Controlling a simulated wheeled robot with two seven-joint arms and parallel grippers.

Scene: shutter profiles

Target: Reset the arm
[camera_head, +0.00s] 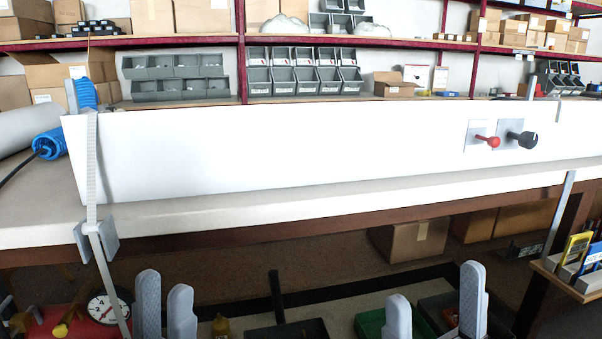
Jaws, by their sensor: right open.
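My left gripper (165,292) shows at the bottom left of the head view, with its two grey fingers pointing up and close together. Only a narrow gap shows between them, and I cannot tell whether it is shut. I see nothing held in it. My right gripper (434,285) is at the bottom right of centre, with its fingers well apart and nothing between them. Both grippers are low in the picture, in front of and apart from the workbench (330,203). My arms behind the fingers are out of the picture.
A long white shutter profile (290,150) lies along the bench, with a red knob (487,141) and a black knob (522,139) on it. A clamp strap (91,170) crosses its left end. Below are a green bin (372,325) and a gauge (108,307). Shelves stand behind.

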